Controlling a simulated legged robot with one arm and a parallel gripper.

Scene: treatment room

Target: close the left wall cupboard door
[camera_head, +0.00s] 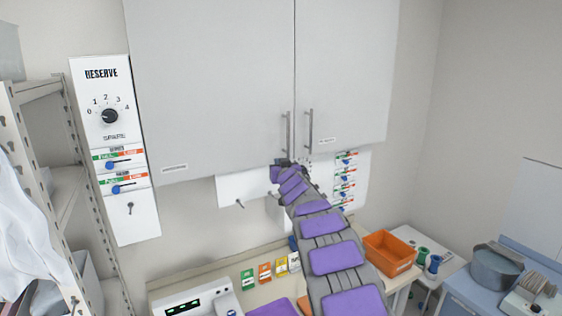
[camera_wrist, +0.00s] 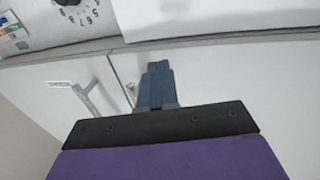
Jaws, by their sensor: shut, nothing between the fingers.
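The left wall cupboard door (camera_head: 215,85) is a large plain grey panel with a vertical bar handle (camera_head: 288,135) near its inner edge. It looks about flush with the right cupboard door (camera_head: 350,70), with a thin dark seam between them; a small gap cannot be ruled out. My gripper (camera_head: 282,163) is just below the left handle, at the door's lower inner corner. In the wrist view my gripper (camera_wrist: 157,70) has its dark blue fingers together and empty, in front of the pale left door (camera_wrist: 240,95). Whether it touches the door cannot be told.
A RESERVE panel (camera_head: 102,90) with a dial and sliders is left of the cupboard. A metal shelf rack (camera_head: 85,185) stands at the left. Below are an orange bin (camera_head: 390,252) and a blue counter (camera_head: 470,295). A switch panel (camera_head: 347,180) sits under the right door.

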